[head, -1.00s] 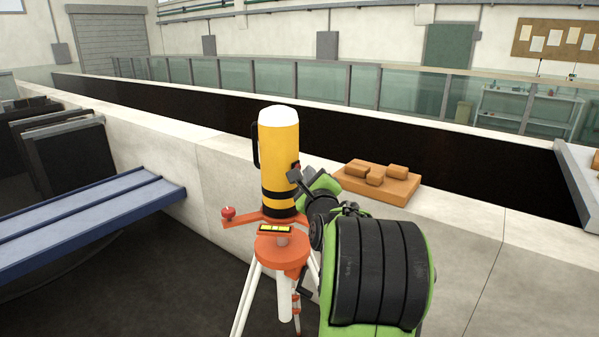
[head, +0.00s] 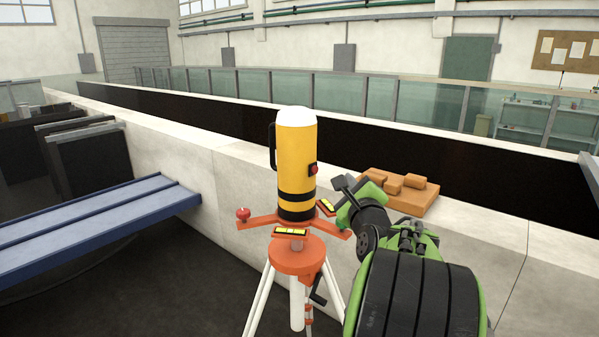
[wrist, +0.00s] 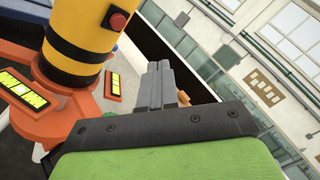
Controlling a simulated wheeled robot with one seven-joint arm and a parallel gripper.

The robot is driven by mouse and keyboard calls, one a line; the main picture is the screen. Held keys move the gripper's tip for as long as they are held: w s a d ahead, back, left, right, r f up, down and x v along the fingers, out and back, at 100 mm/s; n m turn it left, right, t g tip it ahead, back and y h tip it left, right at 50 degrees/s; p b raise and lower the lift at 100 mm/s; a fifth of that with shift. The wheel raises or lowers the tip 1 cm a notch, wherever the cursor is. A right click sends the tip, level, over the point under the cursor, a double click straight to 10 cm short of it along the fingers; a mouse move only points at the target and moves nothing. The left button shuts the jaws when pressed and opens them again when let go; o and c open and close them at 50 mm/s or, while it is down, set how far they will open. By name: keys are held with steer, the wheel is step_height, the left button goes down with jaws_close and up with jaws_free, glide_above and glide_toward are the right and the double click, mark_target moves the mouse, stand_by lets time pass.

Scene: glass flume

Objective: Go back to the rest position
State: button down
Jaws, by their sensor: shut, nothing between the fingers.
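My gripper (wrist: 158,85) is shut and empty; its fingers are pressed together in the wrist view. In the head view my gripper (head: 340,184) is small and partly hidden by my green and black arm, just right of a yellow cylinder (head: 296,160). The cylinder has a white top, black bands and a red button, and stands upright on an orange tripod head (head: 298,255). In the wrist view the cylinder (wrist: 85,25) is at the upper left, apart from the fingers.
A wooden board (head: 415,205) with several small blocks lies on the pale flume wall (head: 240,165) behind my arm. A blue beam platform (head: 90,220) is at the left. White tripod legs (head: 258,300) stand close to my arm. Dark floor (head: 150,290) lies open at the lower left.

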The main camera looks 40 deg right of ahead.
steer(key=shift+a, duration=0.1)
steer(key=w+a+f+n+g+y, duration=0.1)
steer(key=a+f+n+y, duration=0.15)
steer(key=a+n, duration=0.5)
steer(key=w+a+f+n+g+y, duration=0.15)
steer(key=a+n+y, duration=0.3)
steer(key=a, duration=0.65)
steer(key=w+a+f+n+y, duration=0.1)
steer(key=a+f+n+y, duration=0.15)
steer(key=a+n, duration=0.5)
steer(key=s+a+f+n+g+y, duration=0.1)
steer(key=s+a+f+n+g, duration=0.2)
steer(key=s+a+n, duration=0.3)
steer(key=s+a+f+n+g+y, duration=0.1)
steer(key=s+a+f+n+g, duration=0.2)
steer(key=s+a+f+n, duration=0.3)
steer(key=s+a+n, duration=0.1)
steer(key=s+n, duration=0.1)
steer(key=s, duration=0.3)
steer(key=shift+s+a+n, duration=0.2)
steer(key=shift+n, duration=0.15)
steer(key=shift+y, duration=0.25)
